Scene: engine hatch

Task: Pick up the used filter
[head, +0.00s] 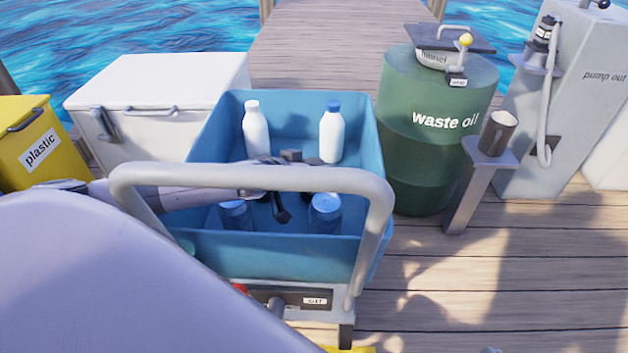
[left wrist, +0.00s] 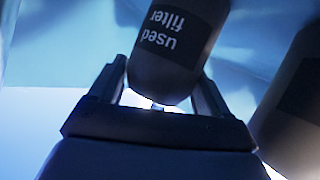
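The used filter (left wrist: 172,55) is a dark rounded cylinder in the left wrist view, its label reading upside down. Its near end lies between the two fingers of my left gripper (left wrist: 160,88). The fingers are apart, with a slim gap on the left; I cannot tell whether the right finger touches. In the head view my left gripper (head: 283,187) is inside the blue crate (head: 290,253), behind the cart's handle. Two blue-topped cylinders stand in the crate, at left (head: 235,214) and at right (head: 325,212); I cannot tell which is the used filter. My right gripper is not in view.
A second dark cylinder (left wrist: 295,110) is close on the right in the left wrist view. Two white bottles (head: 256,130) (head: 331,135) stand at the crate's back. The grey handle (head: 250,177) crosses in front. A green waste oil drum (head: 425,165) stands right.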

